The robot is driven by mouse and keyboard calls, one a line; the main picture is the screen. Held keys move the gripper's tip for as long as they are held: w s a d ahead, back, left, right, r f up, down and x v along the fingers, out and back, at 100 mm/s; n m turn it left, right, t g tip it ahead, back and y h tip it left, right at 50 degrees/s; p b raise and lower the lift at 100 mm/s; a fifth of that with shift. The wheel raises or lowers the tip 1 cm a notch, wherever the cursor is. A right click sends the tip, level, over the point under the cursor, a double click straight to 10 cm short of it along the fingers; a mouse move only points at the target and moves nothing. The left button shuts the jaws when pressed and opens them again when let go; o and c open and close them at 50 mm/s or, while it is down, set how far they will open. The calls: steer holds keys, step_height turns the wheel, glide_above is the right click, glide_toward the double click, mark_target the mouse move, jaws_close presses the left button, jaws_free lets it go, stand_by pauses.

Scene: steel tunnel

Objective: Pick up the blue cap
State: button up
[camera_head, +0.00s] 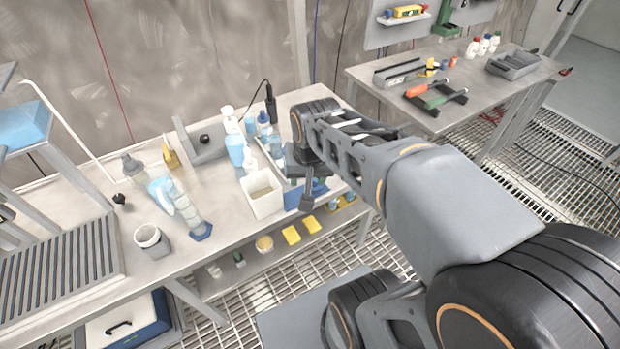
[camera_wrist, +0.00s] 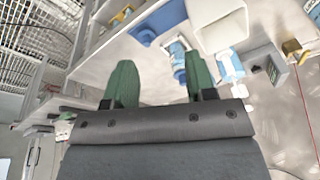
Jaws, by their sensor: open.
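Several blue parts show, and I cannot tell for sure which is the blue cap. In the wrist view a small bottle (camera_wrist: 176,48) has a blue cap (camera_wrist: 180,75) at its lower end in the picture, just left of the right green finger. My gripper (camera_wrist: 160,62) is open with nothing between its fingers. In the head view a bottle with a blue cap (camera_head: 263,117) stands at the back of the left workbench (camera_head: 210,205). My gripper (camera_head: 311,192) is low over that bench's right end, its fingers hard to make out.
A white open container (camera_head: 263,196) stands left of my gripper, with a light-blue bottle (camera_head: 236,150) behind it. A blue pad (camera_head: 303,196) lies beside the container. A tilted clear bottle (camera_head: 181,207) and a grey cup (camera_head: 151,240) are farther left. Yellow blocks (camera_head: 292,235) lie on the lower shelf.

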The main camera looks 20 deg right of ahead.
steer(key=w+d+f+m+g, duration=0.1)
steer(key=w+d+m, duration=0.2)
steer(key=w+m, duration=0.25)
steer(key=m+g+b, duration=0.2)
steer(key=m, duration=0.4)
glide_above(315, 180)
step_height(315, 180, down, 11)
steer(key=shift+w+f, duration=0.15)
steer(key=shift+f, duration=3.15)
steer(key=shift+c, duration=0.5)
jaws_close()
